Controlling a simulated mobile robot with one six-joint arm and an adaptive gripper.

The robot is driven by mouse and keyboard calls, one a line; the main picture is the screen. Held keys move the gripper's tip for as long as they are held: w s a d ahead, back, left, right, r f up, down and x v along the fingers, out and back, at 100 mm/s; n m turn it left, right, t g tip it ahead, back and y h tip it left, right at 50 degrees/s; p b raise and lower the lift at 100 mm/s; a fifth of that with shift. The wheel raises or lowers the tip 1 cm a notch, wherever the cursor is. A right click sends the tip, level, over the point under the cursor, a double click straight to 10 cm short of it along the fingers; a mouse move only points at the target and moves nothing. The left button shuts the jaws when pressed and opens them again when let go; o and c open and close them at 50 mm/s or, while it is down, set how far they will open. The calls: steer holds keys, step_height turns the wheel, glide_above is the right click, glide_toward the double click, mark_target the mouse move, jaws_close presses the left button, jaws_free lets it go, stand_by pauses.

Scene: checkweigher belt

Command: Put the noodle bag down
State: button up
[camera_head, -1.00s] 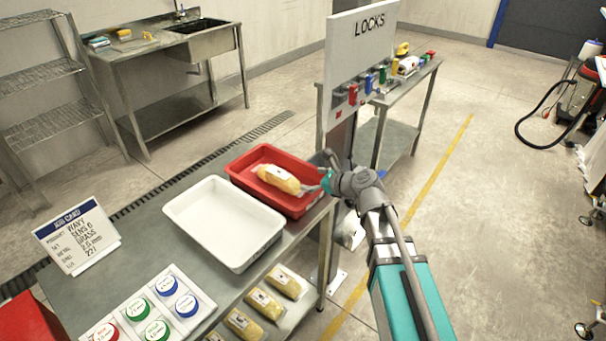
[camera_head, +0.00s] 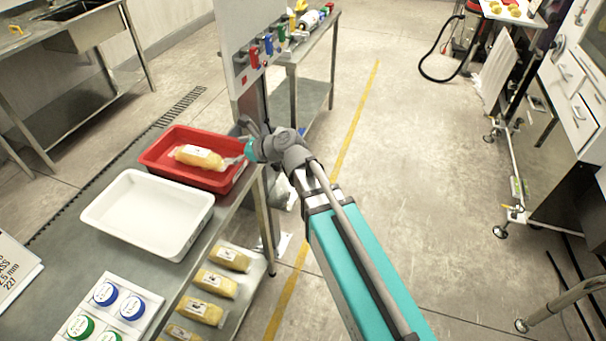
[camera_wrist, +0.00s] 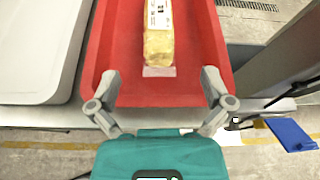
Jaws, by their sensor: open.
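A yellow noodle bag (camera_head: 200,157) with a white label lies in the red tray (camera_head: 153,156) on the metal table. In the wrist view the bag (camera_wrist: 158,47) lies lengthwise inside the red tray (camera_wrist: 100,45), its near end pointing at my gripper (camera_wrist: 160,92). My gripper is open, its two fingers spread apart on either side of the bag's near end and not touching it. In the head view my gripper (camera_head: 236,157) is at the tray's right side, with its fingers partly hard to make out.
An empty white tray (camera_head: 100,212) stands left of the red one. Several more noodle bags (camera_head: 206,281) lie on a lower shelf. A card with coloured round lids (camera_head: 105,293) lies at the front. The lock board post (camera_head: 255,112) stands close behind my wrist.

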steer(key=s+d+f+n+g+h, duration=0.2)
steer(key=s+d+f+n+h, duration=0.2)
steer(key=d+n, duration=0.3)
steer(key=s+d+f+n+g+h, duration=0.2)
steer(key=d+n, duration=0.5)
steer(key=d, duration=0.7)
steer(key=s+d+f+n+g+h, duration=0.1)
steer(key=s+d+f+n+h, duration=0.4)
steer(key=d, duration=0.6)
steer(key=s+n+h, duration=0.1)
steer(key=n, duration=0.1)
steer(key=shift+d+f+n+g, duration=0.2)
steer(key=shift+f+n+g, duration=0.1)
steer(key=shift+g, duration=0.1)
steer(key=shift+s, duration=0.1)
steer(key=shift+c, duration=0.3)
jaws_close()
